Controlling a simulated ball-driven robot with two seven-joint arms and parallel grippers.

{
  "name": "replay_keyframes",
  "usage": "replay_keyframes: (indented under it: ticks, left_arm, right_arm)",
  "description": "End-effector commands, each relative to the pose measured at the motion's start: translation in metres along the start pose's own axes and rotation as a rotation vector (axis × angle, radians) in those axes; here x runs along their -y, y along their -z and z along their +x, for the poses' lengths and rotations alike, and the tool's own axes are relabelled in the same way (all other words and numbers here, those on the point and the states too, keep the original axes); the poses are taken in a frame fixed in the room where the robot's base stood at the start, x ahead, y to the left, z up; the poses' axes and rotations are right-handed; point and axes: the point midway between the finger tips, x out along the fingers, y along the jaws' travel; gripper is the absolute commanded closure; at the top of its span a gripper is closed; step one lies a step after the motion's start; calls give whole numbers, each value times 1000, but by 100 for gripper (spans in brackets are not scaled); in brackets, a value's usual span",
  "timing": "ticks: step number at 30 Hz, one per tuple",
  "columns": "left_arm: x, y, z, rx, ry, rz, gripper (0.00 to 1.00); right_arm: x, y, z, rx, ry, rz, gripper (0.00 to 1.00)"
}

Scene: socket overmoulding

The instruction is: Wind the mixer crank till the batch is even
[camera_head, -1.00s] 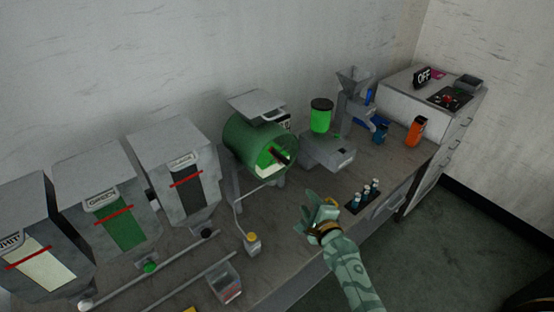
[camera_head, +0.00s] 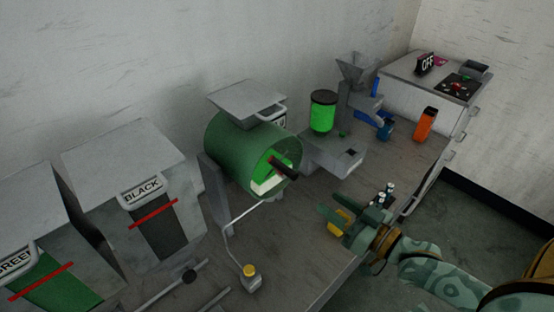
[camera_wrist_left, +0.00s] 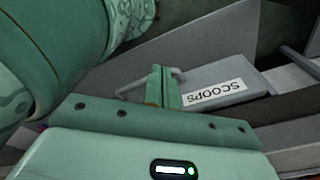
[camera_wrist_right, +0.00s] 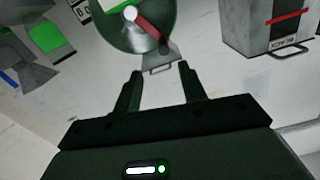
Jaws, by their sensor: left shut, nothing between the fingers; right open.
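The mixer is a green drum (camera_head: 228,150) under a grey lid plate. Green and white batch (camera_head: 266,184) shows separately in its open front. The crank, a dark grip (camera_head: 286,171) on a reddish arm, crosses the drum front. In the right wrist view the crank arm (camera_wrist_right: 146,27) runs from a white hub. My right gripper (camera_head: 335,215) is open and empty, right of and below the crank and apart from it. Its fingers (camera_wrist_right: 160,85) show spread in the right wrist view. My left gripper (camera_wrist_left: 162,75) is shut and empty beside a box labelled SCOOPS (camera_wrist_left: 214,92); it is outside the head view.
A thin rod with a yellow-topped end (camera_head: 250,274) stands below the drum. The BLACK bin (camera_head: 130,200) is left of it. A green jar (camera_head: 323,112), a grey machine (camera_head: 338,155) and an orange bottle (camera_head: 425,124) stand to the right. Small vials (camera_head: 388,190) are behind my right gripper.

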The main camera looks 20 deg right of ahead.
Motion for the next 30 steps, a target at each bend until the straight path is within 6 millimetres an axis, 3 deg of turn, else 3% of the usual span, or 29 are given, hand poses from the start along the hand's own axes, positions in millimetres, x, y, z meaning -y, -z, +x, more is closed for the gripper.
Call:
replay_keyframes:
  ticks: [4, 8, 14, 21, 30]
  left_arm:
    - [0, -1, -1, 2, -1, 0, 100]
    - [-5, -18, -4, 27, -7, 0, 100]
    - [-7, -26, -10, 41, -10, 1, 100]
    - [1, 3, -13, -3, 1, 0, 100]
    - [-2, -7, -16, 13, -3, 0, 100]
  right_arm:
    - [1, 3, 1, -15, 2, -66, 59]
    - [0, 4, 12, -17, 1, -80, 59]
    - [0, 6, 56, -19, 0, -76, 59]
    - [0, 6, 117, -17, 0, -76, 59]
    - [0, 4, 159, -13, -1, -73, 59]
